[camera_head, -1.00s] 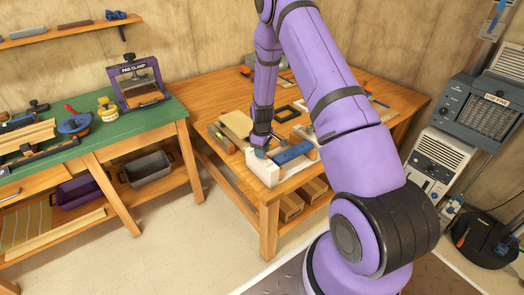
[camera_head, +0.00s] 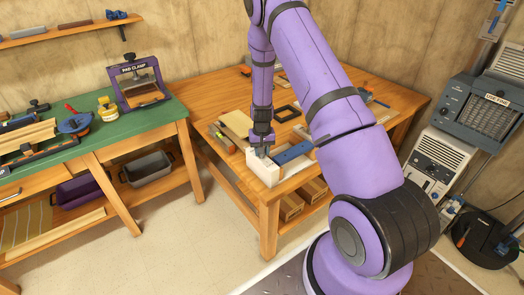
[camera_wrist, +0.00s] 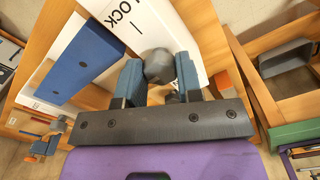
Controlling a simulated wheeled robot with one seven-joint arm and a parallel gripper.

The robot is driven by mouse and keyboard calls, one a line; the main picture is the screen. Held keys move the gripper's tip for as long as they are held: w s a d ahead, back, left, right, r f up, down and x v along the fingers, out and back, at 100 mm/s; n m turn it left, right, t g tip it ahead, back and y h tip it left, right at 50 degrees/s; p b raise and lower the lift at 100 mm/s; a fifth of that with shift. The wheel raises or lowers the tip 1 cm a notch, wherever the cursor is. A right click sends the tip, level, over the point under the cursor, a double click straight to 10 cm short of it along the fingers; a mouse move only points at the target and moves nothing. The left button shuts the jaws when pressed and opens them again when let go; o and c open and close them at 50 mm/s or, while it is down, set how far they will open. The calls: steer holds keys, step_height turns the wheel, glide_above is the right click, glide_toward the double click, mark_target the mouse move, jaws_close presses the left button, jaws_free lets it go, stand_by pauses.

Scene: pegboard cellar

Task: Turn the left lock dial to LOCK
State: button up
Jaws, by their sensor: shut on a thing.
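The dial (camera_wrist: 158,66) is a dark grey faceted knob on a white panel (camera_wrist: 205,30) in the wrist view. Part of the lettering "LOCK" and a short line mark show on the white face above it; the first letter is not clear. My gripper (camera_wrist: 158,78) has its two blue-grey fingers on either side of the knob, shut on it. In the head view my gripper (camera_head: 263,152) points down at the white block (camera_head: 262,170) at the front of the wooden table; the knob is too small to tell there. Which way the dial points is unclear.
A blue bar (camera_head: 292,152) lies close to the right of my gripper and also shows in the wrist view (camera_wrist: 82,58). A black square frame (camera_head: 287,113) lies farther back. The green-topped bench (camera_head: 120,130) with a pad clamp (camera_head: 138,85) stands at left.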

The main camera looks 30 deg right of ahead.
steer(key=m, duration=0.4)
steer(key=shift+w+m, duration=0.1)
steer(key=shift+m, duration=0.2)
steer(key=m, duration=0.4)
steer(key=shift+m, duration=0.3)
steer(key=m, duration=0.4)
steer(key=shift+m, duration=0.3)
steer(key=m, duration=0.4)
steer(key=shift+m, duration=0.3)
steer(key=o, duration=0.9)
steer(key=shift+o, duration=0.2)
step_height(320, 180, up, 11)
